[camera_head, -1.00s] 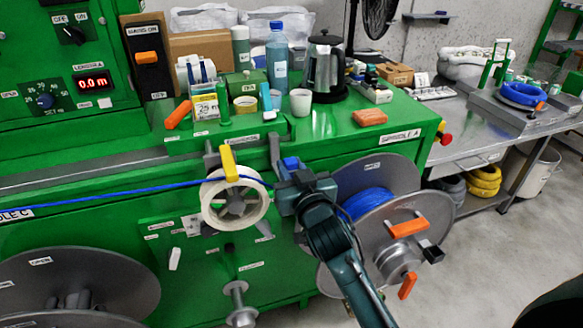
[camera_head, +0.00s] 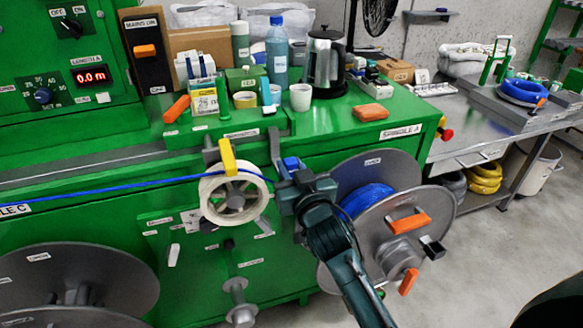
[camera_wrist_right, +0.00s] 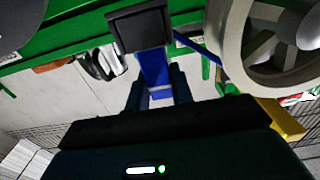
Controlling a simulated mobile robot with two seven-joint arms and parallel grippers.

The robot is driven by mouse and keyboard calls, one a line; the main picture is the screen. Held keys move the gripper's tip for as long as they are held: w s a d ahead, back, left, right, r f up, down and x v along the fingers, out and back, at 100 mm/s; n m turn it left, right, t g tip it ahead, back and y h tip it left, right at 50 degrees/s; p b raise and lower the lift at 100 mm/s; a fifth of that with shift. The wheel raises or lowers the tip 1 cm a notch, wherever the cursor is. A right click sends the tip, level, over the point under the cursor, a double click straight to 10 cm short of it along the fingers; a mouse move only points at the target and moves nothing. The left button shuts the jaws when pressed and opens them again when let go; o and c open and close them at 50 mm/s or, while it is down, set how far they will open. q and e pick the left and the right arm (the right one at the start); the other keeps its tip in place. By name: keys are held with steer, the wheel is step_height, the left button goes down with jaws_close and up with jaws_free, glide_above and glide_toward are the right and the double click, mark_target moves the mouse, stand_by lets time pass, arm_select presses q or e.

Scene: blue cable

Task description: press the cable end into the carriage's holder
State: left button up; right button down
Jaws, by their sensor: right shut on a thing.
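The blue cable (camera_head: 120,186) runs from the left edge to the pale guide wheel (camera_head: 235,197) with a yellow block (camera_head: 229,158) over it. My right gripper (camera_head: 292,183) is just right of the wheel, beside a grey upright (camera_head: 274,152). In the right wrist view its fingers (camera_wrist_right: 158,88) are shut on a blue piece, which I take as the cable end (camera_wrist_right: 153,68). The far side of this piece meets or overlaps a dark square block (camera_wrist_right: 140,28), perhaps the carriage's holder. Whether it is seated there I cannot tell. My left gripper is out of view.
Spindle A's grey reel (camera_head: 395,230), with blue cable and orange handles, stands close right of my right gripper. Bottles, a kettle (camera_head: 325,62), tape and an orange block (camera_head: 372,112) stand on the green machine top. Another grey reel (camera_head: 80,280) is at lower left.

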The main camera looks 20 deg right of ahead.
steer(key=shift+f+b, duration=0.4)
steer(key=shift+f, duration=0.2)
stand_by(0.3)
steer(key=c, duration=1.1)
jaws_free()
steer(key=shift+c, duration=0.2)
steer(key=s+p, duration=0.2)
steer(key=s, duration=0.6)
steer(key=shift+d, duration=0.15)
